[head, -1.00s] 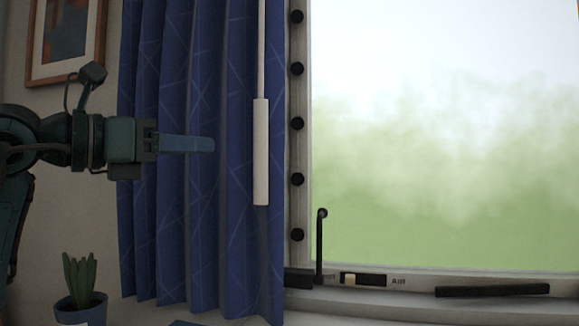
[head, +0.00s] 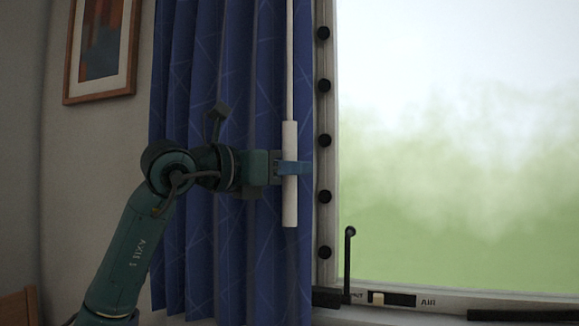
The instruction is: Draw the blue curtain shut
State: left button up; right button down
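The blue curtain (head: 226,90) hangs gathered in folds left of the window, leaving the glass uncovered. A white wand (head: 290,60) hangs down its front near the right edge and ends in a thicker white handle (head: 290,205). My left gripper (head: 294,168) reaches in from the left at the handle's middle, with a blue finger crossing in front of it. The other finger is hidden, so I cannot tell whether the gripper is closed on the handle. My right gripper is out of view.
The window (head: 450,150) fills the right side. A black window lever (head: 348,258) stands upright just right of the curtain's lower edge. A small slider vent (head: 393,299) sits on the lower frame. A framed picture (head: 102,50) hangs at upper left.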

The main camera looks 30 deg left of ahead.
pick_arm(q)
jog(key=shift+c, duration=0.3)
grip_shut()
dwell(0.3)
